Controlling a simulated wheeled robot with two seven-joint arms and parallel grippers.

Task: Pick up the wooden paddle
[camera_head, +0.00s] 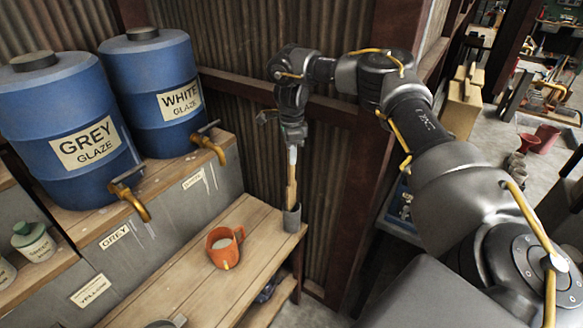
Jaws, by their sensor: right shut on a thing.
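The wooden paddle (291,183) stands nearly upright at the right end of the wooden bench. It has a pale upper part and a brown lower part, and its lower end is hidden inside a grey cup (292,219). My right gripper (293,138) points down from above and is shut on the paddle's upper end. The fingers are small and dark in this view. My left gripper is not in view.
An orange mug (224,248) stands on the wooden bench (185,282), left of the cup. Blue grey-glaze (60,115) and white-glaze (150,75) barrels with brass taps stand on the shelf to the left. A corrugated wall (235,125) is close behind the paddle.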

